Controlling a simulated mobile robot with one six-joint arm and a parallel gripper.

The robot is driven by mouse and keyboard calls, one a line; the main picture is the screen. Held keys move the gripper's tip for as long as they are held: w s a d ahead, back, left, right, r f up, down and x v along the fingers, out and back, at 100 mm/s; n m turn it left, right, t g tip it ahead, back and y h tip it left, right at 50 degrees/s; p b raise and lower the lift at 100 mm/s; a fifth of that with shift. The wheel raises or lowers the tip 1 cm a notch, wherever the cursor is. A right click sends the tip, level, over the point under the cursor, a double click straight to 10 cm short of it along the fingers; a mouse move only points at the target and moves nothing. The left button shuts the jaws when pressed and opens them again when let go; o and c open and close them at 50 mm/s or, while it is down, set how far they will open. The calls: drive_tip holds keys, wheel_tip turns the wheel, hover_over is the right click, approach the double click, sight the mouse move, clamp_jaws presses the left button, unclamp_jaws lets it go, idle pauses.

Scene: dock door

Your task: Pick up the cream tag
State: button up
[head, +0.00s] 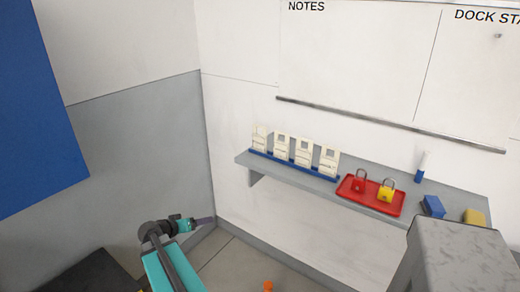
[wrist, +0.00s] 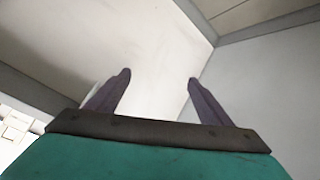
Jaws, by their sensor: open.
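Several cream tags stand upright in a row in a blue rack (head: 294,171) on the grey wall shelf, in the head view. They are the leftmost tag (head: 260,138), a second tag (head: 281,147), a third tag (head: 303,153) and the rightmost tag (head: 328,160). My gripper (head: 204,221) is below and left of the shelf, near the wall corner, apart from the tags. In the wrist view my gripper (wrist: 159,80) shows two purple fingers spread open with nothing between them. Pale shapes at that view's lower left are too cut off to name surely.
A red tray (head: 346,192) on the shelf (head: 242,159) holds a red padlock (head: 360,181) and a yellow padlock (head: 386,192). Farther right are a blue block (head: 432,207) and a yellow block (head: 474,217). A grey block-like pillar (head: 455,260) stands in front. An orange item (head: 268,286) is on the floor.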

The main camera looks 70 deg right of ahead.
drive_tip(key=s+d+r+m+g+h+b, duration=0.15)
drive_tip(key=s+d+r+m+h, duration=0.35)
drive_tip(key=d+r, duration=0.8)
drive_tip(key=m+g+h+b, duration=0.1)
drive_tip(key=m+g+b, duration=0.1)
approach(258, 142)
drive_tip(key=shift+s+d, duration=0.3)
drive_tip(key=shift+d, duration=0.05)
drive_tip(key=shift+d, duration=0.1)
drive_tip(key=shift+p+x, duration=0.95)
drive_tip(key=shift+x, duration=3.25)
drive_tip(key=shift+d, duration=0.15)
drive_tip(key=shift+p+x, duration=1.2)
drive_tip(key=shift+x, duration=1.3)
